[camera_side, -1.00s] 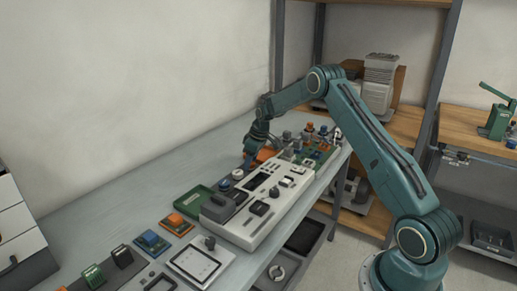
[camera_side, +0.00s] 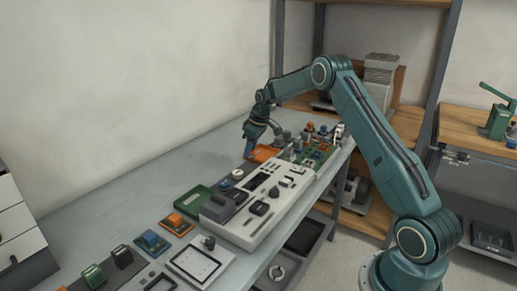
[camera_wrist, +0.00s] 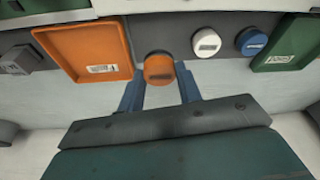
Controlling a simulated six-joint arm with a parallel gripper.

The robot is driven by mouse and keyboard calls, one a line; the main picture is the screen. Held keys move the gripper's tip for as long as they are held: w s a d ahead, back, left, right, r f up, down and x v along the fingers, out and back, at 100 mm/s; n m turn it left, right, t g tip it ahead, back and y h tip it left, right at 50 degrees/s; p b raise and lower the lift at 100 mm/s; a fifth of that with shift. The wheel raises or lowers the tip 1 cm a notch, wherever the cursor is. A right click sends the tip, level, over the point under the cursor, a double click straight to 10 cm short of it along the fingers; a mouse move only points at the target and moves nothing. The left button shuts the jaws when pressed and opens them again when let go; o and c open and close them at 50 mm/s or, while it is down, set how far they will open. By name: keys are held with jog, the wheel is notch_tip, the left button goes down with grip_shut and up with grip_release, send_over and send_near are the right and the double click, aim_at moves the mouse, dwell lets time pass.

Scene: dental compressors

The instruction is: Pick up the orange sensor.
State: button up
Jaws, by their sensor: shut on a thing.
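The orange sensor (camera_wrist: 158,69) is a short round piece with an orange top and a dark label band, seen in the wrist view. My gripper (camera_wrist: 160,88) has its blue fingers on either side of it and is shut on it. The sensor sits a little nearer to me than the white and blue round pieces beside it. In the side view my gripper (camera_side: 249,151) points down beside the orange tray at the table's far part. The sensor cannot be made out there, and I cannot tell whether it touches the table.
An orange tray (camera_wrist: 86,51) lies left of the sensor in the wrist view. A white round piece (camera_wrist: 206,43), a blue one (camera_wrist: 251,41) and a green tray (camera_wrist: 291,43) lie to the right.

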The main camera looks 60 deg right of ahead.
notch_tip(320, 180, up, 15)
dwell(0.3)
jog(key=shift+f, duration=0.1)
dwell(0.5)
jog(key=s+a+f, duration=0.4)
jog(key=s+a, duration=0.1)
jog(key=a, duration=0.5)
jog(key=s+a+f, duration=0.4)
jog(key=s+a, duration=0.1)
jog(key=a, duration=0.6)
jog(key=shift+f, duration=0.15)
jog(key=shift+f, duration=2.5)
